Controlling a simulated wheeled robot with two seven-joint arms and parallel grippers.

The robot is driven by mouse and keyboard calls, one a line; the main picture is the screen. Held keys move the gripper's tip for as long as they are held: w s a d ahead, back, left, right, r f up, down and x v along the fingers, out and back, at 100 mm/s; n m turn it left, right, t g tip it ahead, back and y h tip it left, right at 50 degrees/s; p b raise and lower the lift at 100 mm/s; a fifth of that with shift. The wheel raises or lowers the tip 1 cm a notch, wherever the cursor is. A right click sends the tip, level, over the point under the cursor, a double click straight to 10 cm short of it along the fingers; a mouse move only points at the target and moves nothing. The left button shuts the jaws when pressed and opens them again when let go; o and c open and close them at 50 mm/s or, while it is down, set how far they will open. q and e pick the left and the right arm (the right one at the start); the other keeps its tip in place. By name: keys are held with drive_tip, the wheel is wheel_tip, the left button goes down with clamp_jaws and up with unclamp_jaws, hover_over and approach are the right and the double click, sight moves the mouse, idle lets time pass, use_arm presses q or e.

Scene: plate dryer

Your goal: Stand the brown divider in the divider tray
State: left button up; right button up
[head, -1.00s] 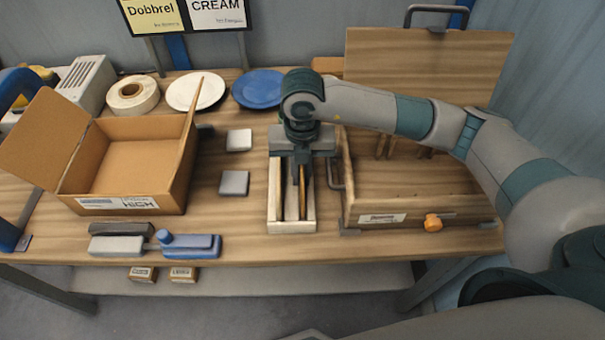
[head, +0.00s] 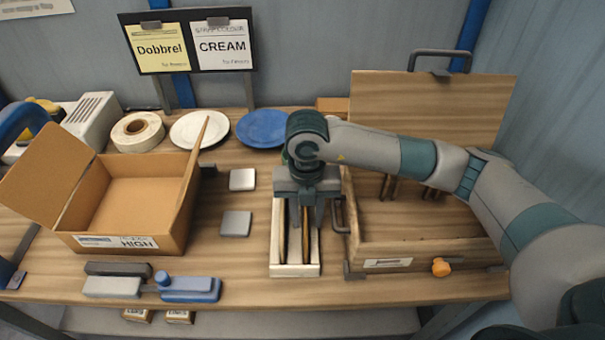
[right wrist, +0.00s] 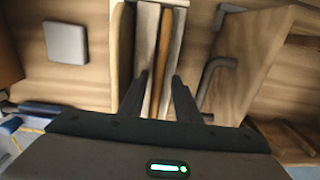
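The divider tray (head: 295,270) is a narrow pale tray with long slots, at the middle of the bench. The brown divider (head: 306,240) is a thin strip in its right-hand slot; it also shows in the right wrist view (right wrist: 170,50). A darker strip shows in the left slot; I cannot tell if it is a divider. My right gripper (head: 305,215) is over the tray's far part, pointing down. In the right wrist view its fingers (right wrist: 158,98) are apart, one on each side of the brown divider, with no visible contact. My left gripper is out of view.
An open wooden case (head: 430,250) with a raised lid stands close right of the tray, its handle (head: 338,214) near my gripper. An open cardboard box (head: 125,235) is at left. Two grey squares (head: 237,223) lie between. Plates (head: 262,129) and tape (head: 137,131) are behind.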

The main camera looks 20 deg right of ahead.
drive_tip(key=r, duration=0.3)
drive_tip(key=r+b, duration=0.1)
drive_tip(key=r, duration=0.2)
drive_tip(key=r+b, duration=0.1)
drive_tip(key=r, duration=0.3)
drive_tip(key=shift+a, duration=0.3)
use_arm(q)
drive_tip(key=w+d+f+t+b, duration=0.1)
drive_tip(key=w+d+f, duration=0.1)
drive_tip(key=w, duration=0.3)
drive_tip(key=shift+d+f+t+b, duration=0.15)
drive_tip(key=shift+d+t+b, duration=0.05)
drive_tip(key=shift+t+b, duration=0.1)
use_arm(e)
wheel_tip(320, 180, up, 7)
drive_tip(key=shift+r, duration=0.15)
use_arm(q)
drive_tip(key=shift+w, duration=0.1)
use_arm(e)
drive_tip(key=shift+a, duration=0.1)
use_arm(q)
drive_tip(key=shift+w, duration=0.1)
